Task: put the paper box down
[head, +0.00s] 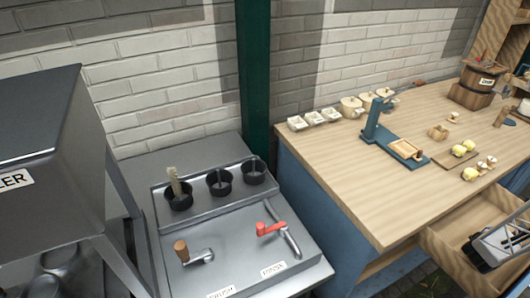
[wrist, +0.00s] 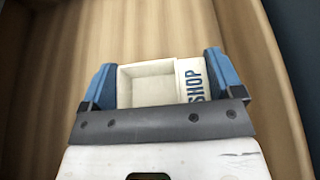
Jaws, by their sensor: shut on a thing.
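The paper box (wrist: 187,92) is a small cream-white open box with the word SHOP on one side, in the wrist view. My gripper (wrist: 160,74) is shut on it, with a blue finger on each side. In the head view my gripper (head: 482,258) is at the lower right, over or inside the open wooden drawer (head: 445,246). Wooden boards surround the box in the wrist view; I cannot tell whether it touches the drawer floor. I cannot make out the box in the head view.
The wooden bench top (head: 340,185) holds a blue press (head: 374,125), several small white trays (head: 313,117), yellow lumps (head: 463,149) and a wooden bucket (head: 472,88). A metal counter (head: 230,245) with black cups stands to the left. The bench's front left is bare.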

